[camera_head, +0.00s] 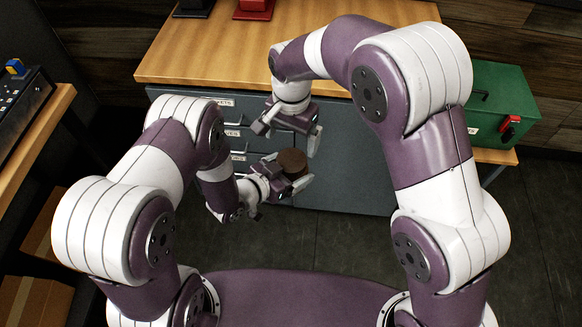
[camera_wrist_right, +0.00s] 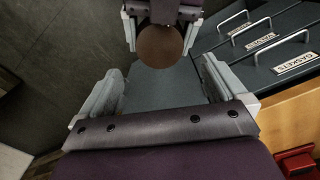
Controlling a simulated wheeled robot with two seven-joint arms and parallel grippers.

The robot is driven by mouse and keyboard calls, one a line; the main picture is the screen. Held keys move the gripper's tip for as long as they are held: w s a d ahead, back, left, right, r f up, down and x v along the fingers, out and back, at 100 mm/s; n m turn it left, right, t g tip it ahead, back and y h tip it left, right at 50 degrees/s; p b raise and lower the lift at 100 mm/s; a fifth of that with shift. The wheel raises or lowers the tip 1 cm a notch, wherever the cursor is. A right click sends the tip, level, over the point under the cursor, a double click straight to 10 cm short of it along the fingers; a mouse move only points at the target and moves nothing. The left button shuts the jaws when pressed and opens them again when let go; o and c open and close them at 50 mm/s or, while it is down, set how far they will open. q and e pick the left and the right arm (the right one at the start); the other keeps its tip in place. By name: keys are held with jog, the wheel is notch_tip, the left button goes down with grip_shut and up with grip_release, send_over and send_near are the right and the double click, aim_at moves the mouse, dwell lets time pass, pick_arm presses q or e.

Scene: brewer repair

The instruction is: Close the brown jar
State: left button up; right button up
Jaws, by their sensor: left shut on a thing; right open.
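The brown jar (camera_head: 292,160) is held in front of the grey drawer cabinet, in the jaws of my left gripper (camera_head: 286,178). In the right wrist view the jar shows as a flat brown disc (camera_wrist_right: 160,47) at the top, below the left gripper (camera_wrist_right: 162,18). I cannot tell whether the disc is a lid or the jar's own top. My right gripper (camera_head: 290,133) is above the jar in the head view, apart from it. Its two fingers are spread and empty in the right wrist view (camera_wrist_right: 160,88). No separate lid is visible.
The grey drawer cabinet (camera_head: 345,165) with labelled drawers and handles stands close behind the grippers, under a wooden worktop (camera_head: 215,50). A red object (camera_head: 254,9) and a dark one (camera_head: 194,8) sit at its back. A green box (camera_head: 500,105) is at the right. Dark floor lies below.

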aim_at(291, 160)
notch_tip(291, 160, down, 7)
jog(key=shift+f, duration=0.1)
dwell(0.3)
jog(key=c, duration=1.1)
jog(key=m, duration=0.5)
jog(key=o, duration=1.1)
jog(key=shift+o, duration=0.2)
jog(key=shift+r, duration=2.35)
jog(key=shift+c, duration=0.2)
